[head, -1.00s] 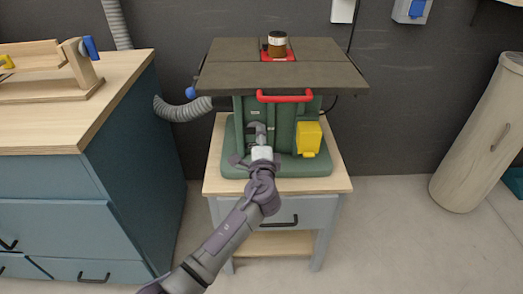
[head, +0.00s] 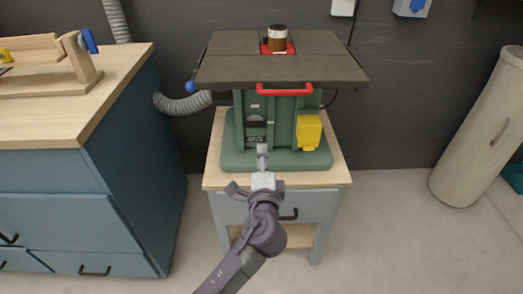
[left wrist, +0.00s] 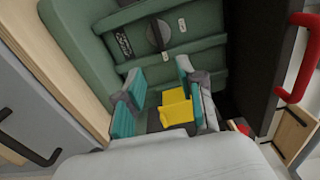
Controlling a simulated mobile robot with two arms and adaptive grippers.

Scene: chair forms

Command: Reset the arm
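My left arm reaches up from the bottom of the head view. Its gripper (head: 262,158) is in front of the green machine (head: 268,118), over the front edge of the wooden stand. In the left wrist view the left gripper's two teal-and-grey fingers (left wrist: 161,94) are apart with nothing held. The machine's green body (left wrist: 150,35) and yellow box (left wrist: 177,107) show beyond them. I cannot tell the exact gap between fingers and machine. My right gripper is in neither view.
The stand (head: 338,172) has a drawer. A blue cabinet (head: 130,175) stands left. A pale cylinder (head: 480,140) leans at right. Floor between is clear.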

